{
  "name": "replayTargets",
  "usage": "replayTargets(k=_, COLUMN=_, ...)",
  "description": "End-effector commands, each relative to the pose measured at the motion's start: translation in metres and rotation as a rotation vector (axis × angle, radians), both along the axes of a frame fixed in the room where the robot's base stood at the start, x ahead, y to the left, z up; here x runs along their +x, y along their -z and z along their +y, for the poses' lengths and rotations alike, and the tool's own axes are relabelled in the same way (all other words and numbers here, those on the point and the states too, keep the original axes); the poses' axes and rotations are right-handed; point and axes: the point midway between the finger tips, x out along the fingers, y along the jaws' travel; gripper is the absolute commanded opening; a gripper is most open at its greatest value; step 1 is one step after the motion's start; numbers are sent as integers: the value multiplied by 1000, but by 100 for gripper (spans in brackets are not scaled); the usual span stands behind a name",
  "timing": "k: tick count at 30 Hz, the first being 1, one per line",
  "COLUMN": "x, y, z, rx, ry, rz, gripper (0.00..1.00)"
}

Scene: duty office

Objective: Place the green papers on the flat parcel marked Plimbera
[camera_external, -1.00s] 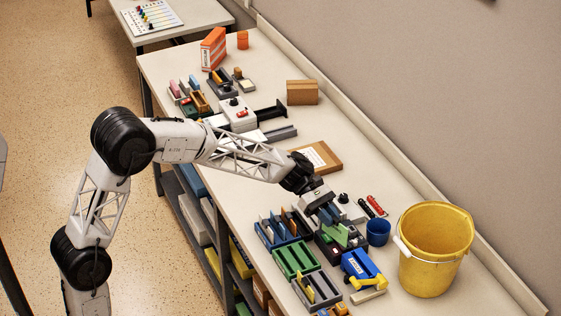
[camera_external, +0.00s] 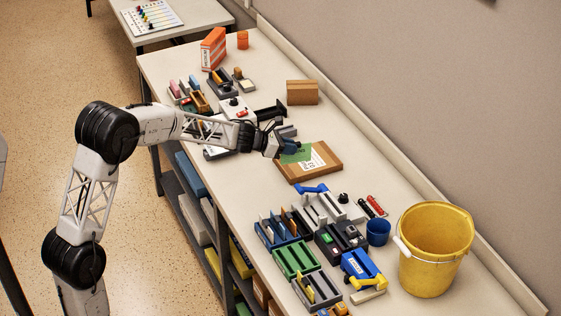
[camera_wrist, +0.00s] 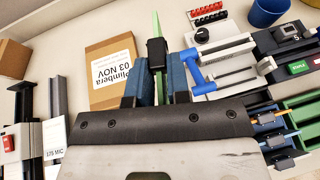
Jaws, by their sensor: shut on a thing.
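My gripper (camera_external: 281,149) is shut on the green papers (camera_external: 297,153), which hang over the far-left part of the flat cardboard parcel (camera_external: 296,175) in the external view. In the wrist view the parcel (camera_wrist: 97,101) lies left of the blue fingertips (camera_wrist: 156,85), and its white label reads "Plimbera 03 NOV". There the papers (camera_wrist: 156,26) show edge-on as a thin green strip, with a black clip-like piece (camera_wrist: 157,52) between the fingers. They stand near the parcel's right edge. I cannot tell whether they touch the parcel.
A hole-punch-like device with a blue handle (camera_external: 313,188) stands near the parcel. A blue cup (camera_external: 378,232), a yellow bucket (camera_external: 430,260) and several file trays stand toward the front. A small cardboard box (camera_external: 302,93) stands behind. The bench beside the parcel is partly clear.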

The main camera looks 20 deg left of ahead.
Motion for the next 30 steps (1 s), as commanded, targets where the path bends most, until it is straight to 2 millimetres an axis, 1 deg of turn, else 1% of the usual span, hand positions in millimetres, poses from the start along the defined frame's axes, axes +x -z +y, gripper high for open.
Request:
replayTargets(k=1, x=7, y=0, z=13, rx=0, ry=-39, rz=0, gripper=0)
replayTargets(k=3, x=15, y=0, z=27, rx=0, ry=-85, rz=-1, gripper=0)
replayTargets(k=9, x=33, y=3, z=61, rx=1, ry=-192, rz=-1, gripper=0)
replayTargets(k=15, x=32, y=40, z=59, rx=0, ry=-192, rz=4, gripper=0)
replayTargets(k=21, x=32, y=68, z=59, rx=1, ry=-191, rz=1, gripper=0)
replayTargets(k=24, x=32, y=74, z=59, rx=-1, ry=-191, rz=0, gripper=0)
replayTargets(k=30, x=32, y=75, z=59, rx=0, ry=-190, rz=-1, gripper=0)
